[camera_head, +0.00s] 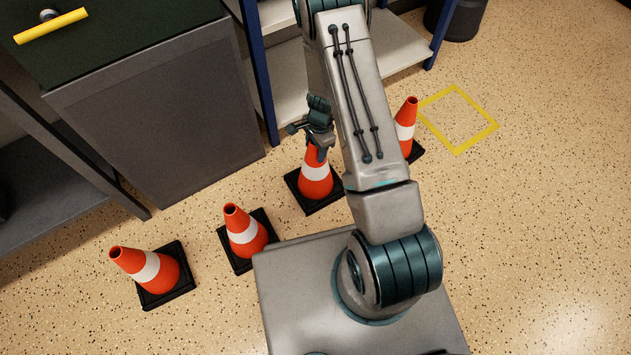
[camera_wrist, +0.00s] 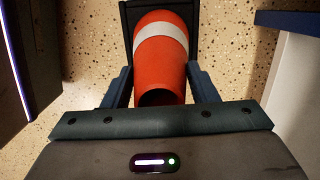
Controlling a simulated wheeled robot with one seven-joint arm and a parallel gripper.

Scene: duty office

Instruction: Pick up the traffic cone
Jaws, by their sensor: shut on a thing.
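An orange traffic cone with a white band and a black square base (camera_head: 316,181) stands upright on the floor, third from the left in the row. My gripper (camera_head: 318,143) is at its top, shut on it. In the wrist view the same cone (camera_wrist: 162,68) lies between the two fingers of my gripper (camera_wrist: 160,88), which touch or nearly touch its sides near the tip. Three similar cones stand on the floor: one at the far left (camera_head: 158,272), one left of the held cone (camera_head: 246,232), and one partly behind my arm (camera_head: 406,132).
A dark cabinet (camera_head: 160,115) stands at the left, with a yellow-handled thing (camera_head: 50,26) on top. A shelf with blue posts (camera_head: 258,70) is behind the cones. A yellow square outline (camera_head: 457,150) marks clear floor at the right. A dark bin (camera_head: 458,18) stands at the back.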

